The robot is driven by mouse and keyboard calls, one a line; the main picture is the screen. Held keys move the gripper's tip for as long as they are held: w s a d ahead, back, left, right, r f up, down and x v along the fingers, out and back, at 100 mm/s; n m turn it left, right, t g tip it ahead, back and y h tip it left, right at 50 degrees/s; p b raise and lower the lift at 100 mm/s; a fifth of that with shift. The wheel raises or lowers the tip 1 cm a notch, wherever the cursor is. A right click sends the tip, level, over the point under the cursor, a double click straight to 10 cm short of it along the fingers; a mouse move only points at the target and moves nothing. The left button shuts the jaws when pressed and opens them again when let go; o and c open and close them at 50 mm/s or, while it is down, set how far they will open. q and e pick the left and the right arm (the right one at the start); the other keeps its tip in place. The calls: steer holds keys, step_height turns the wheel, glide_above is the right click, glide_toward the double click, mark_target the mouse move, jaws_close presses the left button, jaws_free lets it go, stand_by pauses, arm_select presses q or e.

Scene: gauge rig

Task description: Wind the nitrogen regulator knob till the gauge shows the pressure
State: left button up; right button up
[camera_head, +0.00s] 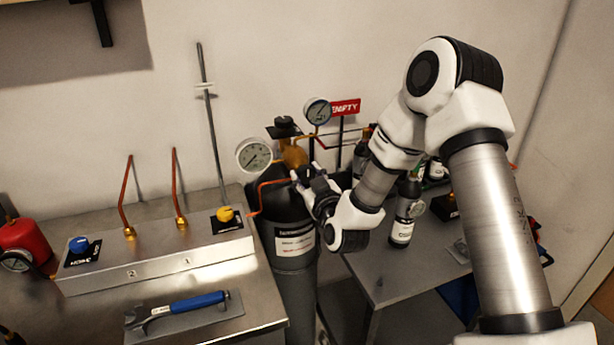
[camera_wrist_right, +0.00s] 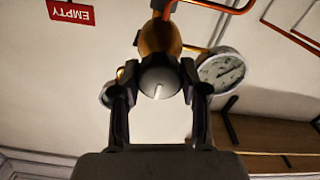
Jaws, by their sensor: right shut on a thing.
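The regulator's brass body (camera_head: 294,153) sits on top of a tall dark gas cylinder (camera_head: 295,270) with a white label. Its large white gauge (camera_head: 254,155) faces me; the reading is too small to tell. A smaller gauge (camera_head: 318,111) stands to its right. My right gripper (camera_head: 300,178) is at the front of the regulator. In the right wrist view the dark round knob (camera_wrist_right: 158,78) with a pale index line lies between the two fingers of my right gripper (camera_wrist_right: 160,85), which are shut on it. The large gauge (camera_wrist_right: 221,71) also shows there. My left gripper is out of view.
A red EMPTY sign (camera_head: 345,107) stands behind the regulator. Small bottles stand on the grey table (camera_head: 385,285) at right, near my right arm.

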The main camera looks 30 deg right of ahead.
steer(key=m+b, duration=0.1)
steer(key=m, duration=0.1)
steer(key=m+b, duration=0.3)
steer(key=m, duration=0.1)
steer(key=shift+f+m+b, duration=0.3)
steer(key=shift+f+b, duration=0.05)
steer(key=shift+b, duration=0.05)
steer(key=m+b, duration=0.3)
steer(key=m, duration=0.1)
steer(key=shift+s+m, duration=0.1)
steer(key=shift+m, duration=0.3)
steer(key=shift+r, duration=0.1)
steer(key=o, duration=0.9)
steer(key=shift+o, duration=1.2)
steer(key=shift+r, duration=0.1)
steer(key=v, duration=0.7)
steer(key=shift+s, duration=0.2)
